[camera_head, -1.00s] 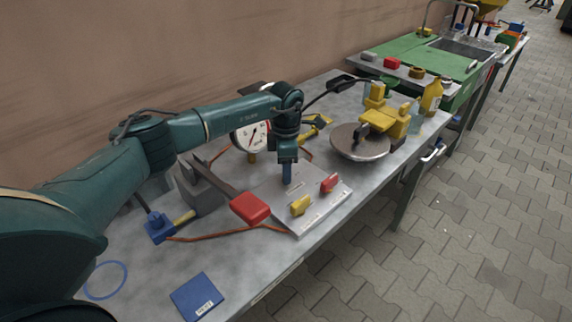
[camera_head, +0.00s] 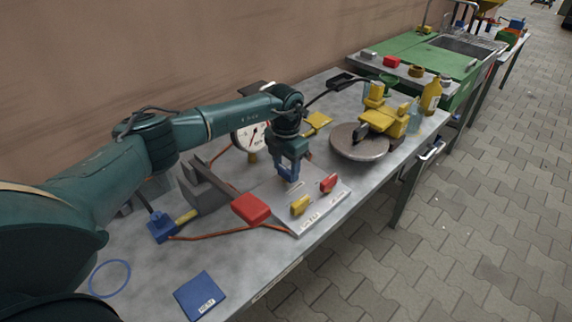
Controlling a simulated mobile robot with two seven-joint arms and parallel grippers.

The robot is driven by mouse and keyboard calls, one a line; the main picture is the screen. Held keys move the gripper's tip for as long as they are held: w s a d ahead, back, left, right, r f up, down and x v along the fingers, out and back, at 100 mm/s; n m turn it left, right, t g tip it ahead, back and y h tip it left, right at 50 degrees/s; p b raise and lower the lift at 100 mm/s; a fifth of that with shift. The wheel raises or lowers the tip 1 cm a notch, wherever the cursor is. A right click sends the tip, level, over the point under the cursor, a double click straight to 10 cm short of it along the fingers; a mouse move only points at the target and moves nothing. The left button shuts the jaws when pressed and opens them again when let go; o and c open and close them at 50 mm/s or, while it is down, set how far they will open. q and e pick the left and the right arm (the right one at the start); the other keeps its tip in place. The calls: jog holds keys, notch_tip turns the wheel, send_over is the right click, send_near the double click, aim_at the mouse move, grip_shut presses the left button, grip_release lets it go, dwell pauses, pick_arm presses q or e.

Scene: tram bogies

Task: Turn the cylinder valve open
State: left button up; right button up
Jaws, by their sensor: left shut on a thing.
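A light grey valve panel (camera_head: 322,208) lies on the metal workbench. It carries a yellow handle (camera_head: 300,205) and a red handle (camera_head: 328,183), both standing up from its plate near the front edge. My left gripper (camera_head: 289,175) points down at the back part of this panel, behind the yellow handle. Its blue fingers are shut on a small valve handle there, which the fingers mostly hide. Any label for this handle is too small to read. My right gripper is not in view.
A dial gauge (camera_head: 250,137) stands behind my gripper. A round metal disc with a yellow clamp (camera_head: 384,120) is to the right. A blue booklet (camera_head: 199,295) lies in front.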

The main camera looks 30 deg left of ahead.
aim_at(286, 169)
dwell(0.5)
pick_arm(q)
jog(key=o, duration=1)
notch_tip(286, 169, up, 13)
jog(key=shift+r+b, duration=0.15)
jog(key=shift+b, duration=0.15)
